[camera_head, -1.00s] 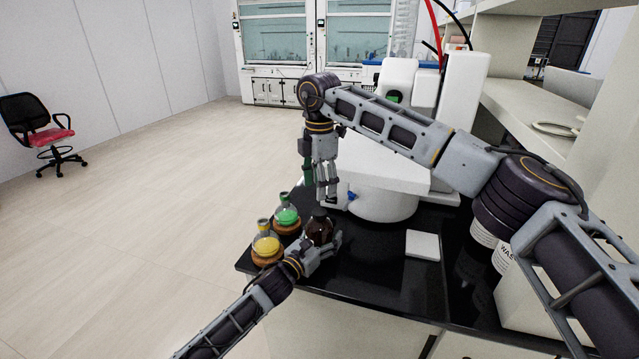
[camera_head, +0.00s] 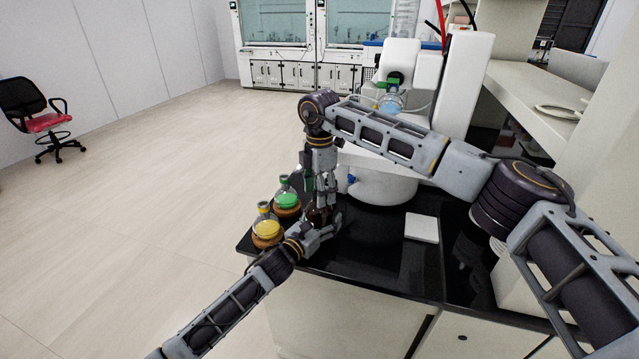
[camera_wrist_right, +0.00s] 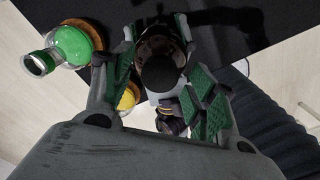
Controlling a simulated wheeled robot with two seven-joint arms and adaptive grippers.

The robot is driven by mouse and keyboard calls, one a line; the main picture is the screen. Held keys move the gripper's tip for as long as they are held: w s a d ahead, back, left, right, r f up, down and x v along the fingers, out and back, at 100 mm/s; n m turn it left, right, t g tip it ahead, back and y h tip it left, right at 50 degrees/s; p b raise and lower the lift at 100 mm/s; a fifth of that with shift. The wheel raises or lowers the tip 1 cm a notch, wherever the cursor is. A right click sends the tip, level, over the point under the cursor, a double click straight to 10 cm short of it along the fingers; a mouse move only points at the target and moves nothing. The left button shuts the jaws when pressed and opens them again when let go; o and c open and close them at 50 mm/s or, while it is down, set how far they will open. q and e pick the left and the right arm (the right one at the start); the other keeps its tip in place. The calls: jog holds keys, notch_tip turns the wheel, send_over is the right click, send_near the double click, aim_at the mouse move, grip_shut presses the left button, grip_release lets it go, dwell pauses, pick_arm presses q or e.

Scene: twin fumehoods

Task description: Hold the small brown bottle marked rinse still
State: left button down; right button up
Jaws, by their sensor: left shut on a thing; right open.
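The small brown bottle (camera_head: 318,214) stands on the black bench top, mostly hidden by my grippers in the head view. In the right wrist view its black cap (camera_wrist_right: 163,74) and brown shoulder (camera_wrist_right: 158,44) are seen from above; no label can be read. My left gripper (camera_head: 322,230) is low at the bench and shut on the bottle's body. My right gripper (camera_head: 320,200) points down just above the bottle. In the right wrist view its green-padded fingers (camera_wrist_right: 158,84) are open, one on each side of the cap; contact cannot be told.
A green flask (camera_head: 288,200) and a yellow flask (camera_head: 266,230) stand on cork rings close left of the bottle, near the bench edge. A white square plate (camera_head: 422,228) lies to the right. White apparatus (camera_head: 385,186) stands behind. Bare bench lies between bottle and plate.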

jog(key=shift+f, duration=0.15)
jog(key=c, duration=1.2)
jog(key=shift+o, duration=0.2)
jog(key=shift+n, duration=0.3)
